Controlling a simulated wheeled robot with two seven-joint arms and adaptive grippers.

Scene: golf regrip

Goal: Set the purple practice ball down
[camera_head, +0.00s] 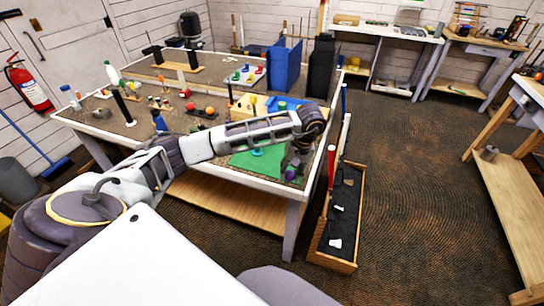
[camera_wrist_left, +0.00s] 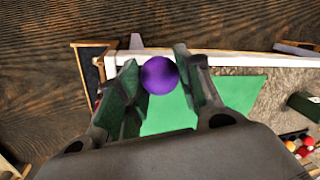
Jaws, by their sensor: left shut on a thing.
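The purple practice ball (camera_wrist_left: 159,75) sits between the two fingers of my left gripper (camera_wrist_left: 158,82) in the left wrist view. The fingers are shut on it from both sides. In the head view, the ball (camera_head: 291,173) shows as a small purple spot below my left gripper (camera_head: 293,165). It is over the front right corner of the workbench, by the green mat (camera_head: 245,163). The left wrist view shows the green mat (camera_wrist_left: 168,112) behind the ball. I cannot tell whether the ball touches the bench. My right gripper is not in view.
A wooden trough (camera_head: 320,252) with black lining stands on the floor beside the bench. A blue box (camera_head: 283,65) and a black box (camera_head: 321,67) stand at the bench's back right. Colored balls (camera_head: 210,111), bottles and other small items crowd its left side.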

